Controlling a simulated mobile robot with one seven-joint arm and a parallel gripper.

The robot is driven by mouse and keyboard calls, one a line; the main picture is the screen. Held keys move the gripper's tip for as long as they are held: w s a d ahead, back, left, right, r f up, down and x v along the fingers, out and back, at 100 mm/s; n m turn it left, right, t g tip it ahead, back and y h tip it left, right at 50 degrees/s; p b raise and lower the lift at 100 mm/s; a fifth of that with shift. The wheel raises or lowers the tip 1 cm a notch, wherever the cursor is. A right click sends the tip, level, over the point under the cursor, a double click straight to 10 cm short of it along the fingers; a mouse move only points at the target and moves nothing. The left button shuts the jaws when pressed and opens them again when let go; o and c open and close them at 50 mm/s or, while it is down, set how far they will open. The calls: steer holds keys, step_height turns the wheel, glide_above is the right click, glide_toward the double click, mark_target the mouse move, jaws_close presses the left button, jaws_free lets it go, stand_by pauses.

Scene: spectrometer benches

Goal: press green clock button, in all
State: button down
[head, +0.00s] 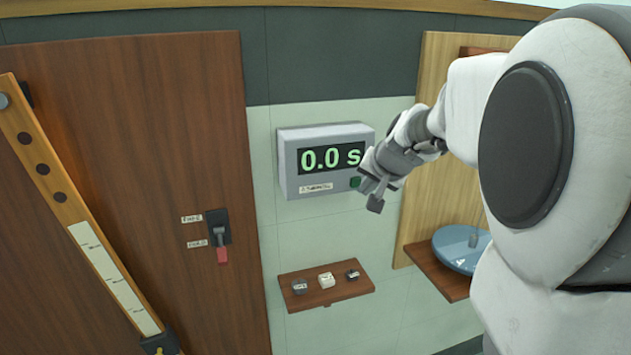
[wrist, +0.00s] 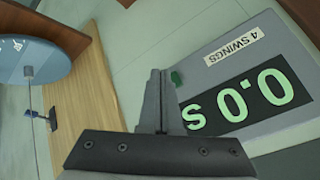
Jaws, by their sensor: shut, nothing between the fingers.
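The grey clock box (head: 287,165) hangs on the pale wall and its display reads "0.0 s" in green. Its green button (head: 355,183) is at the lower right of the face, just left of my gripper (head: 369,194). The clock (wrist: 222,58) fills the right of the wrist view, rotated, with a "4 SWINGS" label. There the green button (wrist: 177,78) shows just right of the tips of my gripper (wrist: 160,74), partly hidden by a finger. The fingers are shut and empty. I cannot tell whether they touch the button.
A wooden shelf (head: 335,296) with three small blocks is below the clock. A brown door panel with a red-handled switch (head: 220,240) and a slanted wooden arm (head: 60,195) are at left. A blue round dish (head: 455,250) sits on a ledge at right.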

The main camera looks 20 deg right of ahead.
steer(key=shift+w, duration=0.15)
steer(key=shift+w, duration=0.3)
steer(key=shift+w, duration=0.45)
stand_by(0.9)
steer(key=shift+s, duration=0.1)
steer(key=shift+s+b, duration=0.35)
steer(key=shift+s, duration=0.45)
steer(key=shift+s, duration=0.1)
steer(key=s+b, duration=0.2)
steer(key=s, duration=0.2)
steer(key=shift+s+d, duration=0.1)
steer(key=shift+s, duration=0.3)
